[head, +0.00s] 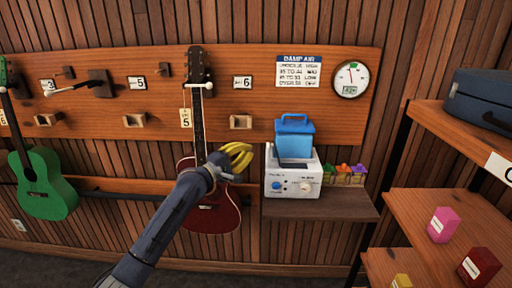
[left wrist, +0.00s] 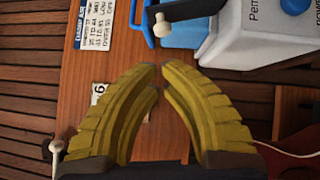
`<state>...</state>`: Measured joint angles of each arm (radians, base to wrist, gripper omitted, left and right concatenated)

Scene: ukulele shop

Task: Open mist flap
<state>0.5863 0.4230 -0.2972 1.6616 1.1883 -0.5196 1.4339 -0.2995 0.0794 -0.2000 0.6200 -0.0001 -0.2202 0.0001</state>
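A white humidifier (head: 308,186) with a blue tank (head: 296,143) on top stands on a small wooden shelf. In the left wrist view the tank (left wrist: 187,9) and white body (left wrist: 245,35) are at the top right. A pale round knob on a dark arm (left wrist: 163,25) sticks out beside them; I take it to be the mist flap's handle. My left gripper (head: 245,157) is just left of the humidifier, in front of the red ukulele, and touches nothing I can see. Its yellow fingers (left wrist: 159,75) curve in, tips almost meeting, with nothing between them. My right gripper is not in view.
A red ukulele (head: 215,213) hangs partly behind my left arm, and a green one (head: 42,182) hangs at left. Small colored items (head: 344,176) stand right of the humidifier. A shelf unit (head: 440,212) with boxes and a blue case (head: 485,98) stands at right.

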